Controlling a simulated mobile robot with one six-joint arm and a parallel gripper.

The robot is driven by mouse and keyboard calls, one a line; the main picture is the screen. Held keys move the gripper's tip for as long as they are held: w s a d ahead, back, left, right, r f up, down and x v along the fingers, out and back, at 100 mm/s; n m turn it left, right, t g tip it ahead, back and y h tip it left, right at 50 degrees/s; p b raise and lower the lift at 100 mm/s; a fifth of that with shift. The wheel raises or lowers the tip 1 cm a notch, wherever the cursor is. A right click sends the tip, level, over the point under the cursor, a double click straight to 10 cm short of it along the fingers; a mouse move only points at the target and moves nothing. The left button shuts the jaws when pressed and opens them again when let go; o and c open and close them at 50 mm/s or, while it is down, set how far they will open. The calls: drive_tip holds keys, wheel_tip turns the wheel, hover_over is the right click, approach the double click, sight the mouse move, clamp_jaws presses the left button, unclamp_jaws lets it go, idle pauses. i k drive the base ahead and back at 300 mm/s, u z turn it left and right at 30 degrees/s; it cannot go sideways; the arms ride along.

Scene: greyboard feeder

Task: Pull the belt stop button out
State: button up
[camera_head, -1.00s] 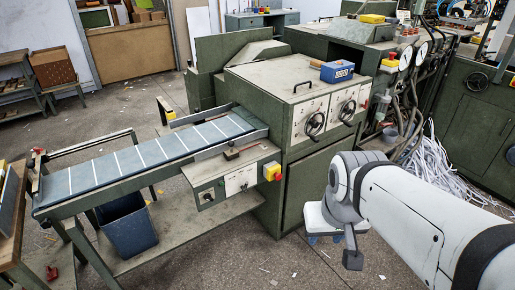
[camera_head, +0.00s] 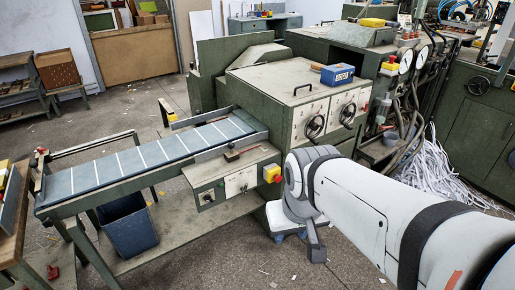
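The belt stop button (camera_head: 278,179) is a small red knob on the yellow box (camera_head: 271,171) at the right end of the feeder's control panel. The box shows just left of my arm's wrist, with its right edge close to the wrist in the picture. Whether the knob is pressed in or out is too small to tell. My gripper (camera_head: 284,229) is mostly hidden behind my wrist. White and blue parts at my arm's end show below and right of the button, apart from it. Its fingers cannot be made out, and no held thing is visible.
The control panel (camera_head: 236,182) sits beside the slanted conveyor belt (camera_head: 130,160). The green machine (camera_head: 290,90) with handwheels stands behind my wrist. A blue bin (camera_head: 128,228) is under the belt. Another yellow box (camera_head: 388,69) is at the right.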

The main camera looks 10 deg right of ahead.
sight(278, 178)
drive_tip(key=i, duration=0.95)
drive_tip(key=u, duration=0.05)
